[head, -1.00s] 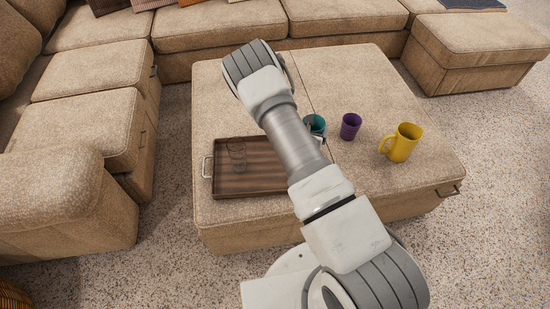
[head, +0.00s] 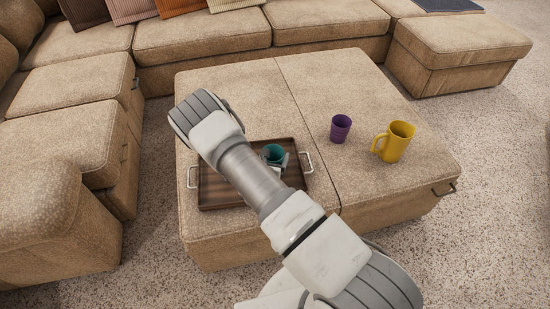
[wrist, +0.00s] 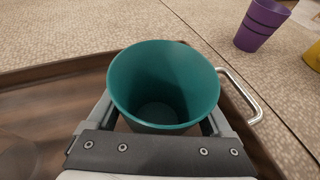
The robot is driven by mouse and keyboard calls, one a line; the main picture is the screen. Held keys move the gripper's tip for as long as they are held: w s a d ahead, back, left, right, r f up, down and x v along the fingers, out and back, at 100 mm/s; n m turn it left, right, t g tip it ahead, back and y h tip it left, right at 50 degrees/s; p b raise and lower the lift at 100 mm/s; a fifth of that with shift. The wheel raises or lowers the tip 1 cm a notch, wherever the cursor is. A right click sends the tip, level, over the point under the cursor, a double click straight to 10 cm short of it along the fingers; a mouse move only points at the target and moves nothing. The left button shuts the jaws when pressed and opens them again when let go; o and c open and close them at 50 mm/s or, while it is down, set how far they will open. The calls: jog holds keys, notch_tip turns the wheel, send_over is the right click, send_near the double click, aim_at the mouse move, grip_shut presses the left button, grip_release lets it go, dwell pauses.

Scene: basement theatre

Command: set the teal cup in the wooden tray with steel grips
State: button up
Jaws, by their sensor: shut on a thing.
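The teal cup (head: 272,153) is upright, with its open top facing up. My gripper (head: 280,162) is shut on it, and the wrist view shows the cup (wrist: 163,85) between the two fingers. The cup is over the right part of the brown wooden tray (head: 219,193), near its right steel grip (head: 307,162). I cannot tell whether the cup's base touches the tray floor. The wrist view shows the tray (wrist: 50,118) below and around the cup, with the steel grip (wrist: 243,95) to its right. My arm hides the tray's middle in the head view.
A purple cup (head: 341,128) and a yellow mug (head: 395,142) stand to the right on the beige ottoman (head: 330,85). The ottoman's far part is clear.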

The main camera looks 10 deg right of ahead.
jog(key=shift+f, duration=0.1)
jog(key=o, duration=1.2)
